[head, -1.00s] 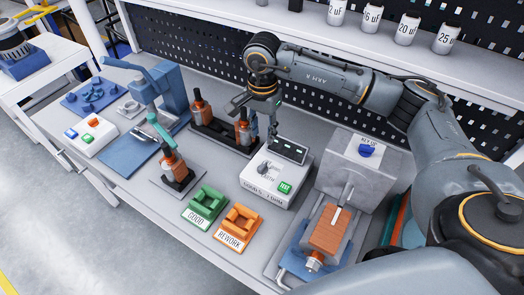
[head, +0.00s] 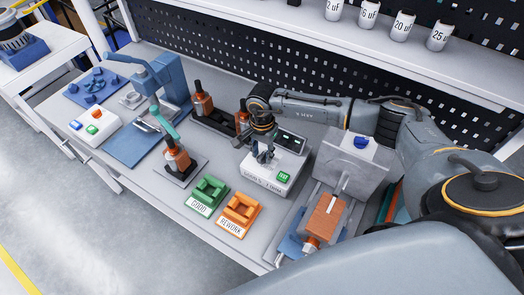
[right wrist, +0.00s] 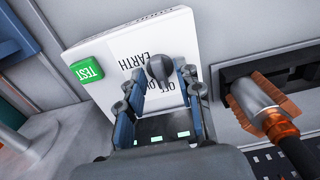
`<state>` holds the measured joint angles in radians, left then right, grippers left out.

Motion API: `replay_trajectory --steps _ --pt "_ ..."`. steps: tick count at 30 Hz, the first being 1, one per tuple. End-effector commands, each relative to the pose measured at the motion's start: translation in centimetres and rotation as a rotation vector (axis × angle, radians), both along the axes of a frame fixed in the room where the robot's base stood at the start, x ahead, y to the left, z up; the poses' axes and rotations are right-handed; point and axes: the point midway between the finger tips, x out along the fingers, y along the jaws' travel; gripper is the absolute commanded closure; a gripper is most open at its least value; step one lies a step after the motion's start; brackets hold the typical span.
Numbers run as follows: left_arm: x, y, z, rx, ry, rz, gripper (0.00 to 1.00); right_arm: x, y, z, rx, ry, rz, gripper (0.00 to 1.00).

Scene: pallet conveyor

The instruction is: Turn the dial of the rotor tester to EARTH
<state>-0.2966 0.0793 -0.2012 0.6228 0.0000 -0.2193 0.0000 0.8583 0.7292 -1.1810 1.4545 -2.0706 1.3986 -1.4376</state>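The rotor tester (head: 262,180) is a white box with a green TEST button (head: 284,177) and a dark display at its back. It also shows in the right wrist view (right wrist: 105,50), with EARTH and OFF printed upside down; another label is partly hidden. Its grey dial (right wrist: 160,68) is a round knob beside these words; I cannot tell where it points. My right gripper (head: 263,156) is over the dial in the head view. In the right wrist view its blue-padded fingers (right wrist: 161,74) are open, one on each side of the dial, with gaps visible. My left gripper is not in view.
A grey box with a blue knob (head: 361,142) and a copper-wound rotor (head: 326,217) stand right of the tester. Green GOOD (head: 207,196) and orange REWORK (head: 239,215) cradles lie in front. More orange-wound rotors (head: 203,103) stand behind left. A perforated panel is behind.

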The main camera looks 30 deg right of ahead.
Motion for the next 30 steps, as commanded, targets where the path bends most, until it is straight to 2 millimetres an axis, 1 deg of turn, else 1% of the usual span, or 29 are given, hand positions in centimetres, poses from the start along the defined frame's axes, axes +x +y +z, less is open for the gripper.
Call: replay_trajectory --steps 3,8,9,20,26,30 --pt "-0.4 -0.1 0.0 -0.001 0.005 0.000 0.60 0.0 0.0 0.0 0.000 0.000 0.000 0.65" --pt "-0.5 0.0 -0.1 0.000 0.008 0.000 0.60 0.0 0.0 0.0 0.001 0.001 0.000 0.98" --pt "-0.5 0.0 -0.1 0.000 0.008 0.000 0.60 0.0 0.0 0.0 0.001 0.001 0.000 1.00" --pt "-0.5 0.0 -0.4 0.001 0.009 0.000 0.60 0.0 0.0 -0.1 0.001 0.000 -0.026 1.00" --pt "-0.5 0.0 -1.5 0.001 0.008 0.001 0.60 0.0 0.0 -0.3 0.002 0.001 -0.118 1.00" --pt "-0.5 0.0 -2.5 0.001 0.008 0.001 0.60 0.1 0.0 -0.3 0.002 -0.001 -0.226 1.00"
